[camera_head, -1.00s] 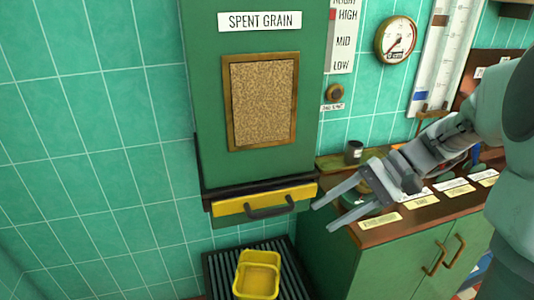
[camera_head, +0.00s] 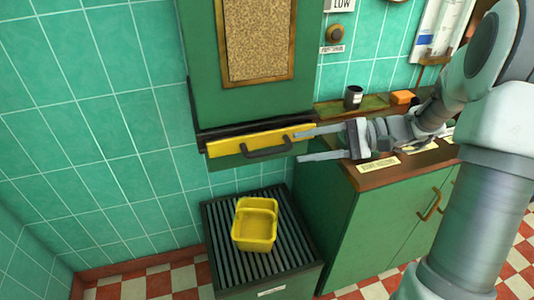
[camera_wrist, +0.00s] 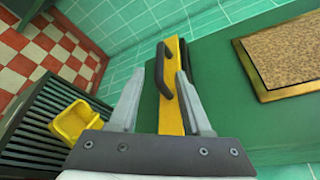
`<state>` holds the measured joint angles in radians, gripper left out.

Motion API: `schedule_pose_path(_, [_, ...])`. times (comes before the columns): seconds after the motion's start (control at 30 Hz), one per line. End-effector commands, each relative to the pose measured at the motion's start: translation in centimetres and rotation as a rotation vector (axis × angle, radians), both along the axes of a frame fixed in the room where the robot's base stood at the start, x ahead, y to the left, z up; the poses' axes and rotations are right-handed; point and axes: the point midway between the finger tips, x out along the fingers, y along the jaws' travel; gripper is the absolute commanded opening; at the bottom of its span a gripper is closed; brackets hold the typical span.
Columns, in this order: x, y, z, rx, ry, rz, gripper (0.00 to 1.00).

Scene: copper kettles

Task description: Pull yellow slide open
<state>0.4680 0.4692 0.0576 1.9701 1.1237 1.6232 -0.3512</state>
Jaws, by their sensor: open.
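The yellow slide (camera_head: 222,146) is a flat bar across the bottom of the green spent grain cabinet (camera_head: 208,62). A dark handle (camera_head: 268,152) sticks out from its front. My gripper (camera_head: 298,145) is open, with its fingers pointing left at the slide's right end; the handle lies just beyond the fingertips. In the wrist view, the slide (camera_wrist: 172,118) runs between my two open fingers (camera_wrist: 157,82), and the handle (camera_wrist: 164,70) shows between and ahead of the tips. I cannot tell whether a finger touches the slide.
A yellow bucket (camera_head: 254,226) stands on a dark slatted grate (camera_head: 222,262) below the slide. A green cupboard with a wooden top (camera_head: 350,180) stands to the right, under my arm.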

Motion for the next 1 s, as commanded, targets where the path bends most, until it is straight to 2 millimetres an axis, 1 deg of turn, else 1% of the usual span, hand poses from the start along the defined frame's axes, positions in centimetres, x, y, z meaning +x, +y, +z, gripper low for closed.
schedule_pose_path(0.03, [-0.1, 1.3, -0.4, 0.000, 0.000, 0.006, 0.48])
schedule_pose_path(0.2, [0.0, 4.8, -1.1, 0.000, 0.000, 0.005, 0.48])
schedule_pose_path(0.3, [0.1, 6.4, -1.5, 0.000, 0.001, 0.004, 0.48])
schedule_pose_path(0.4, [0.2, 7.6, -1.7, 0.000, 0.000, 0.002, 0.48])
schedule_pose_path(0.5, [0.2, 8.4, -1.9, -0.001, 0.000, 0.002, 0.48])
schedule_pose_path(0.6, [0.2, 8.8, -2.0, 0.000, 0.001, 0.001, 0.48])
schedule_pose_path(0.87, [0.3, 8.8, -2.0, -0.001, 0.000, 0.001, 0.48])
schedule_pose_path(1.0, [0.3, 8.8, -2.0, -0.001, 0.000, 0.001, 0.23])
